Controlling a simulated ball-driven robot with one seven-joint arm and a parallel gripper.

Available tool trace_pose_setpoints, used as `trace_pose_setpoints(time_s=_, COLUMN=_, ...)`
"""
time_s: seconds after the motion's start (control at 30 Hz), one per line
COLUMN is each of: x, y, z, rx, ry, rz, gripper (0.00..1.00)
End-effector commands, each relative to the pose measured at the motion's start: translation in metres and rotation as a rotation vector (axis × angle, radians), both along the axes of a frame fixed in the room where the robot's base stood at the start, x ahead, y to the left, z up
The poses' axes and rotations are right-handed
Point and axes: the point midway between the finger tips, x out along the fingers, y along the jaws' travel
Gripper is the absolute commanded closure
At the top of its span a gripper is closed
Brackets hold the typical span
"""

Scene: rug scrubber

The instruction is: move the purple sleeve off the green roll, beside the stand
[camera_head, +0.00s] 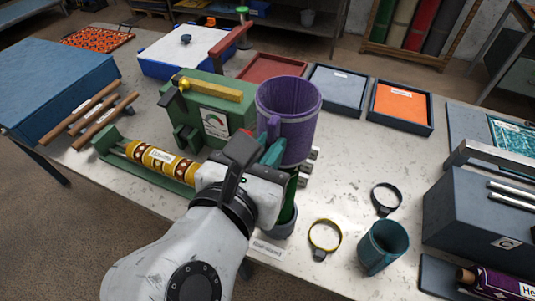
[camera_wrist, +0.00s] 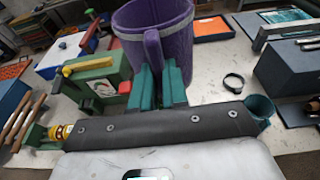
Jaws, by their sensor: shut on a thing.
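The purple sleeve (camera_head: 290,105) is a wide open tube, upright or nearly so, above the table's middle; it also shows in the wrist view (camera_wrist: 155,35). No roll shows through its open top. A dark green upright piece (camera_head: 289,200), perhaps the green roll, stands in a grey round base (camera_head: 284,226) below the sleeve, partly hidden by my wrist. Whether its top reaches into the sleeve is hidden.
A teal cup (camera_head: 384,246), yellow ring (camera_head: 325,236) and black ring (camera_head: 386,198) lie right of the base. A grey box (camera_head: 470,225) is farther right. Clear table lies around the rings.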

Motion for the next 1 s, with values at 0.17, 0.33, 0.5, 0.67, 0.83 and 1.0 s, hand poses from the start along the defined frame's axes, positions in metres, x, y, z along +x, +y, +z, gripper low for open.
trace_pose_setpoints(time_s=0.17, x=0.000, y=0.000, z=0.012, rx=0.002, ry=-0.001, rz=0.000, gripper=1.00)
trace_pose_setpoints(time_s=0.33, x=0.000, y=0.000, z=0.023, rx=0.002, ry=-0.002, rz=-0.001, gripper=1.00)
trace_pose_setpoints(time_s=0.5, x=0.000, y=0.000, z=0.030, rx=0.001, ry=-0.002, rz=0.000, gripper=1.00)
trace_pose_setpoints(time_s=0.67, x=0.000, y=0.000, z=0.034, rx=0.001, ry=0.000, rz=0.000, gripper=1.00)
trace_pose_setpoints(time_s=0.83, x=0.000, y=0.000, z=0.035, rx=0.000, ry=0.000, rz=0.000, gripper=1.00)
trace_pose_setpoints(time_s=1.0, x=0.000, y=0.000, z=0.035, rx=0.000, ry=0.000, rz=0.000, gripper=1.00)
